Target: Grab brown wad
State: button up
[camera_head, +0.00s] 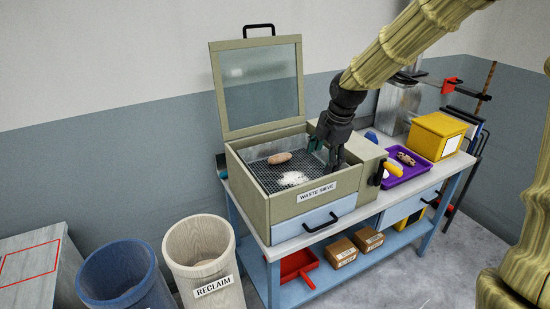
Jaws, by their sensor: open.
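A brown, oblong wad (280,158) lies on the mesh inside the box labelled WASTE SIEVE (247,187), towards its back. A loose white clump (294,179) lies on the mesh in front of it. My gripper (328,168) points down at the right side of the sieve box, to the right of the wad and apart from it. It is open, and nothing shows between its fingers. Another brownish lump (406,159) lies on a purple tray (412,176) to the right.
The sieve's glazed lid (262,88) stands open at the back, its frame upright. A yellow piece (393,170) shares the tray. A yellow box (436,136) stands behind it. A RECLAIM bin (203,275) and a blue bin (122,282) stand at the left front.

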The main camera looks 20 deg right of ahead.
aim_at(280, 158)
jog(key=i, duration=0.95)
jog(key=z, duration=0.05)
